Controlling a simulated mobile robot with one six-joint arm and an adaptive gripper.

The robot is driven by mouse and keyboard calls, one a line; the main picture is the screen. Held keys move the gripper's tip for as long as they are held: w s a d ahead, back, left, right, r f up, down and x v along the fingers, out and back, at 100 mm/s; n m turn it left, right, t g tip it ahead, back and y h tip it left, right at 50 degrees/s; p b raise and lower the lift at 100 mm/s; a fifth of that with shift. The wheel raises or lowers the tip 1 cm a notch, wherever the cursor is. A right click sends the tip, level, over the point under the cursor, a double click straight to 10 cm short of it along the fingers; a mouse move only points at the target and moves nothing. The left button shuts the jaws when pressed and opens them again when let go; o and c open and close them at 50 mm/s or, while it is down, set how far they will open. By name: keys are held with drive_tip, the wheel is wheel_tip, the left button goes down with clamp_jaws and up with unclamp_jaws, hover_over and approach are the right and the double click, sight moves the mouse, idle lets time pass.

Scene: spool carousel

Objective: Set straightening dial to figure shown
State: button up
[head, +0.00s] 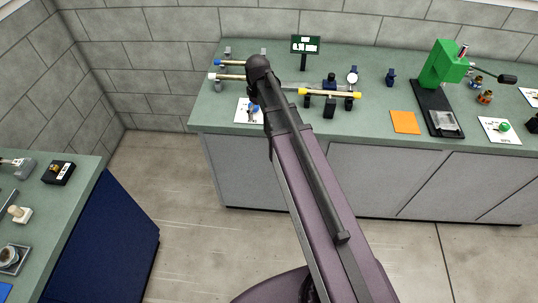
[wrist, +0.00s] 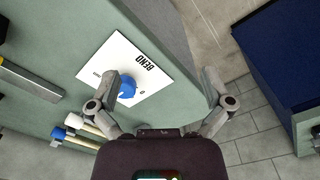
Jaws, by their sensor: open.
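A blue dial (wrist: 126,88) stands on a white card (wrist: 146,63) marked BEND at the bench edge. In the head view the dial (head: 254,107) and card (head: 241,113) show partly behind my arm. A small dark display (head: 305,45) on a post stands behind, with light figures too small to read surely. My gripper (wrist: 162,82) is open and empty in the wrist view. Its left finger overlaps the card close beside the dial; contact cannot be told. Its right finger is out past the bench edge. The dial's pointer is not clear.
Rods with blue and white ends (head: 230,63) lie left of my arm. A yellow-ended rod fixture (head: 330,94) and a round gauge (head: 352,76) stand right. Further right are an orange sheet (head: 405,122) and a green press (head: 442,64). A second bench (head: 75,215) stands left; floor between is clear.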

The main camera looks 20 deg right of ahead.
drive_tip(key=s+f+m+b, duration=0.2)
drive_tip(key=s+m, duration=0.1)
drive_tip(key=s, duration=0.4)
drive_tip(key=s+f+m+b, duration=0.2)
drive_tip(key=s+m, duration=0.1)
drive_tip(key=s, duration=0.5)
drive_tip(key=shift+a+f, duration=0.4)
idle(1.0)
